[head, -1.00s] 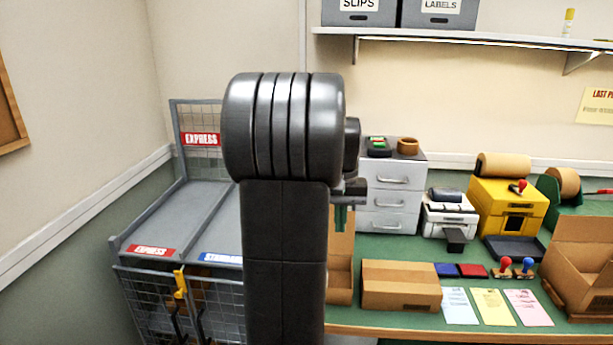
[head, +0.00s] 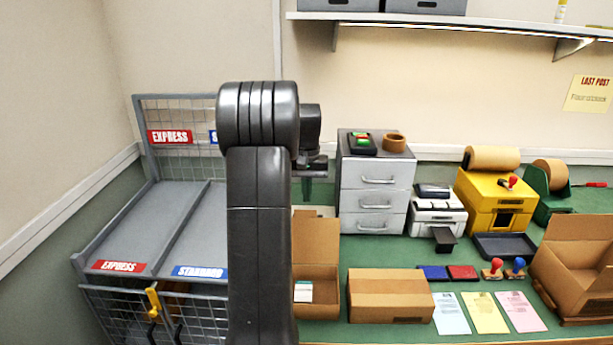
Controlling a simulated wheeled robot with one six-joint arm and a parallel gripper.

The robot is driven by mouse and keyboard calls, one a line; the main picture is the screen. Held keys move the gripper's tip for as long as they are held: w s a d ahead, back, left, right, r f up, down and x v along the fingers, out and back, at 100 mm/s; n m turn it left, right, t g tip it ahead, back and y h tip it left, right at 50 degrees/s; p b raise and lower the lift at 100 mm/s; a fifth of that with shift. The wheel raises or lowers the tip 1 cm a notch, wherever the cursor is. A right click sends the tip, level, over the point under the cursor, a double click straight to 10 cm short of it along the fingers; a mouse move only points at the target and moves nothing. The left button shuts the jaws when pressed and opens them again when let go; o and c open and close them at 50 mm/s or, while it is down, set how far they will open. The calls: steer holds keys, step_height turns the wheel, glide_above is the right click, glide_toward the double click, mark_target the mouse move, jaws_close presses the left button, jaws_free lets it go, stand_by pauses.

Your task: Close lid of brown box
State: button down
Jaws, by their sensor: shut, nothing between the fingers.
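An open brown box (head: 317,292) stands on the green table, right of my arm, which hides its left part. Its lid (head: 316,240) stands upright at the back, and a small white item (head: 303,291) lies inside. A closed brown box (head: 390,297) lies to its right. Another open brown box (head: 575,275) stands at the right edge with its flaps up. My gripper (head: 307,198) points down, shut and empty, above and behind the open box's raised lid and apart from it.
A grey drawer unit (head: 375,190) stands close to the right of my gripper. A printer (head: 437,213), a yellow machine (head: 495,203), stamps (head: 505,268) and coloured sheets (head: 485,312) fill the right. A grey sorting rack (head: 150,230) stands at left.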

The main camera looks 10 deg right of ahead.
steer(key=shift+s+a+f+p, duration=0.15)
steer(key=shift+s+a+p, duration=0.15)
steer(key=shift+s, duration=0.65)
steer(key=shift+s+a+f+p, duration=0.15)
steer(key=shift+s+a, duration=0.1)
steer(key=shift+s, duration=0.65)
